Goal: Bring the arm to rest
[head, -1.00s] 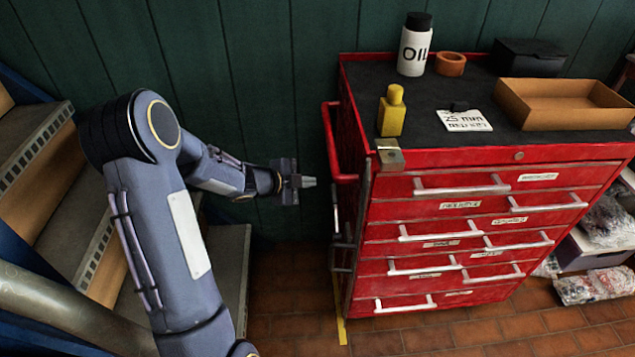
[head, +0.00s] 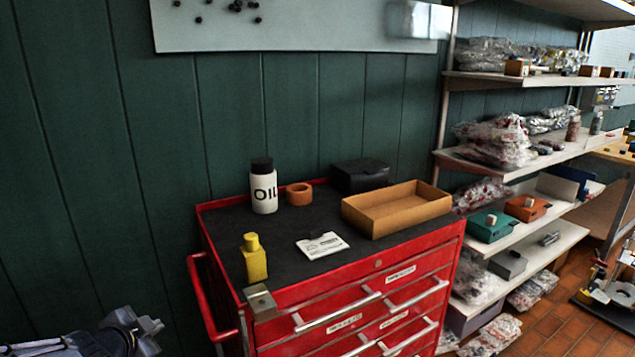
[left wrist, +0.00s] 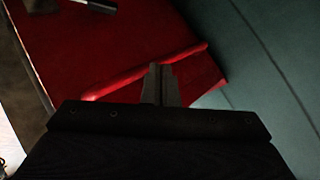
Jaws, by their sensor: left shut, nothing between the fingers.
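My left gripper (head: 150,326) shows at the lower left corner of the head view, left of the red tool cabinet (head: 377,264) and apart from it. In the left wrist view its fingers (left wrist: 159,84) are together with nothing between them. Beyond them lie the cabinet's red side (left wrist: 130,40) and its side handle. Most of my left arm is below the head view's edge. My right gripper is in neither view.
On the cabinet's dark top stand an oil bottle (head: 264,186), an orange ring (head: 299,194), a yellow bottle (head: 255,258), a label card (head: 322,245), a cardboard tray (head: 398,222) and a black box (head: 360,175). Loaded shelves (head: 520,165) stand right. Green wall (head: 100,180) fills the left.

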